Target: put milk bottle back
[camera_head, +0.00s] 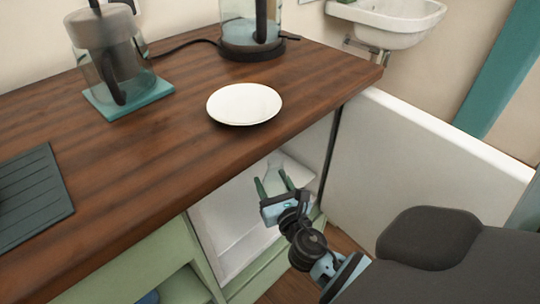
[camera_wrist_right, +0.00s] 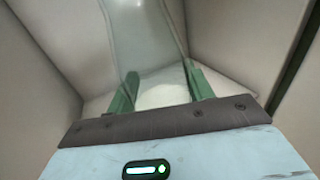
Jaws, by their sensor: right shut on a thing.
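A clear milk bottle (camera_head: 275,168) is inside the open white compartment (camera_head: 224,222) below the counter. My right gripper (camera_head: 271,178) reaches into this compartment and is shut on the bottle. In the right wrist view the see-through bottle (camera_wrist_right: 145,42) stands between the green fingers of the right gripper (camera_wrist_right: 161,84), with something white low down between them. Whether the bottle's base touches a shelf is hard to tell. My left gripper is not in view.
The wooden counter (camera_head: 170,150) overhangs the compartment. On it are a white plate (camera_head: 244,104), a glass jug (camera_head: 108,62) on a teal mat (camera_head: 128,97), a kettle (camera_head: 250,35) and a dark ridged board (camera_head: 30,198). A white panel (camera_head: 420,165) stands to the right.

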